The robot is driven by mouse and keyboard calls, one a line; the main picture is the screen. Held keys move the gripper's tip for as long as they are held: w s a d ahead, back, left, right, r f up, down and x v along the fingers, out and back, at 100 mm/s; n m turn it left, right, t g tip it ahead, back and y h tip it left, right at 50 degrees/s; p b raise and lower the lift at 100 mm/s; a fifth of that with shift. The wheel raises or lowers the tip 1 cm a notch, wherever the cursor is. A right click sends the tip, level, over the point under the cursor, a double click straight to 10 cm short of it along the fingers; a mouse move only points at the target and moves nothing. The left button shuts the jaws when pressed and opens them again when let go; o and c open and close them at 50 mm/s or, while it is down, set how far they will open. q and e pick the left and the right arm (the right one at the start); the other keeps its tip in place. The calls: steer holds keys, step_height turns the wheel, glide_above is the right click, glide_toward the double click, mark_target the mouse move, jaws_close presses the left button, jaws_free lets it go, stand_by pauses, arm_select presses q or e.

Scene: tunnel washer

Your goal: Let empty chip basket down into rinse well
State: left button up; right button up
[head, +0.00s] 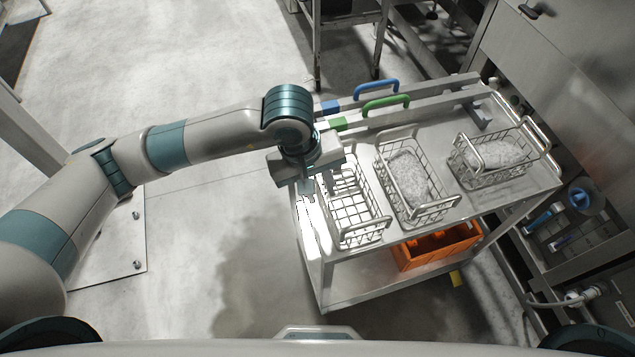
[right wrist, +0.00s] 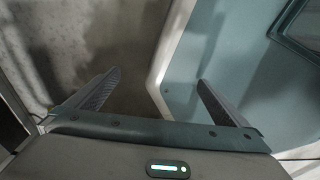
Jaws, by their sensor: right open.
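The empty wire chip basket (head: 360,212) stands on the left part of the steel cart's top, and its open mesh shows no load. My left gripper (head: 307,190) points down just left of this basket, above the cart's left edge. Its fingers are seen nearly end-on, so I cannot tell whether they are open or how near they are to the wire. My right gripper (right wrist: 150,92) shows in the right wrist view with its two fingers wide apart and nothing between them. I cannot make out the rinse well in either view.
Two wire baskets with pale contents, a middle one (head: 433,213) and a right one (head: 456,163), share the steel cart (head: 549,184). An orange crate (head: 440,252) sits on the lower shelf. Blue (head: 377,85) and green (head: 386,101) handles lie behind. Machinery borders the right; floor is clear left.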

mark_target(324, 199)
arm_select(q)
steer(key=shift+d+f, duration=0.1)
steer(key=shift+f, duration=0.6)
steer(key=shift+d+f+b, duration=0.1)
steer(key=shift+f+b, duration=0.2)
steer(key=shift+b, duration=0.35)
steer(key=shift+w+d+f+b, duration=0.1)
steer(key=shift+f+b, duration=0.5)
steer(key=shift+b, duration=0.25)
steer(key=shift+f+b, duration=0.35)
steer(key=shift+b, duration=0.15)
steer(key=shift+d+f+b, duration=0.1)
steer(key=shift+f+b, duration=0.15)
steer(key=shift+b, duration=0.05)
steer(key=shift+f+b, duration=0.25)
steer(key=shift+b, duration=0.1)
steer(key=shift+d, duration=0.1)
arm_select(e)
steer(key=w+a+t, duration=0.2)
steer(key=w+a, duration=0.1)
steer(key=w, duration=0.5)
steer(key=w+a+t+y, duration=0.1)
steer(key=w+a+t, duration=0.1)
steer(key=w, duration=0.6)
steer(key=shift+w+a+r+t, duration=0.25)
steer(key=shift+a+r, duration=0.2)
steer(key=shift+a, duration=0.25)
